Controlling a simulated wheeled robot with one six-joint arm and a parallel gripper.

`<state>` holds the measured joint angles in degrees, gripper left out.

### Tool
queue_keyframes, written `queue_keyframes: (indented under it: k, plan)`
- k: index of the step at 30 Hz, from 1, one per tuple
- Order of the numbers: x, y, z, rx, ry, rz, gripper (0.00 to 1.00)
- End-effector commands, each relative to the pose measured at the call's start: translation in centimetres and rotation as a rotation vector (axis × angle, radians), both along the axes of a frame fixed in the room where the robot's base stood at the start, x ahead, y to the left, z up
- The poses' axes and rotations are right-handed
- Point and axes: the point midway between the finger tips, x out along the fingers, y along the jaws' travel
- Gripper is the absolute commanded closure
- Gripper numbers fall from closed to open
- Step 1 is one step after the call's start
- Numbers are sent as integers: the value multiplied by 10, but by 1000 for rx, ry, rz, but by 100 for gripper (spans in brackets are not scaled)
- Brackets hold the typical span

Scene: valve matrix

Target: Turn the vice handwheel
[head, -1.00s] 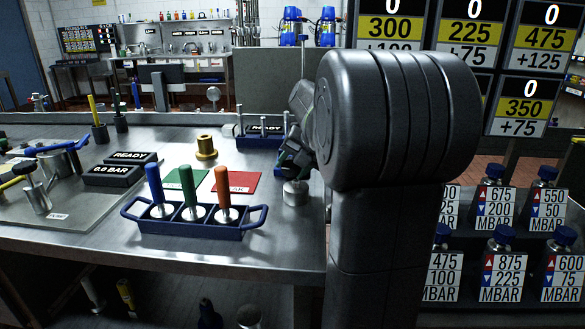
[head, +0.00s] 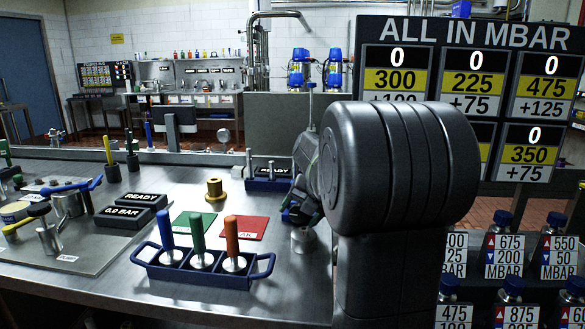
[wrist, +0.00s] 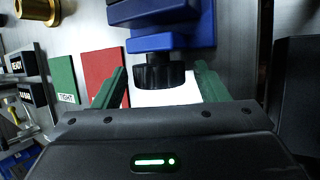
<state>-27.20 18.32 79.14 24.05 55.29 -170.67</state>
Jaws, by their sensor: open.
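The vice handwheel (wrist: 160,76) is a black ribbed knob on the end of the blue vice (wrist: 172,38) in the wrist view. My gripper (wrist: 161,70) is open, with one green finger on each side of the handwheel in the picture. Gaps show between the knob and both fingers, and I see no contact. I cannot tell how deep the knob sits between them. A white surface lies behind the knob. In the head view my gripper (head: 300,208) is small and partly hidden by my arm, and I cannot make out the handwheel there.
A blue rack (head: 203,270) with blue, green and orange handles stands at the bench's front. Green (head: 193,222) and red (head: 243,228) mats and a brass spool (head: 214,190) lie left of my gripper. Pressure-label signs and bottles stand right. A dark block (wrist: 297,82) is right in the wrist view.

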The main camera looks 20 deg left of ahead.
Motion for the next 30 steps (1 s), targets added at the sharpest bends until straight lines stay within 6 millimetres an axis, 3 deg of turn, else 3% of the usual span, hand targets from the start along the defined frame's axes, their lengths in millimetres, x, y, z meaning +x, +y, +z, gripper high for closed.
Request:
queue_keyframes:
  k: [1, 30]
  plan:
    - [-1, 0, 7, -13, 0, 2, 32]
    - [-1, 2, 7, -161, -40, 2, 32]
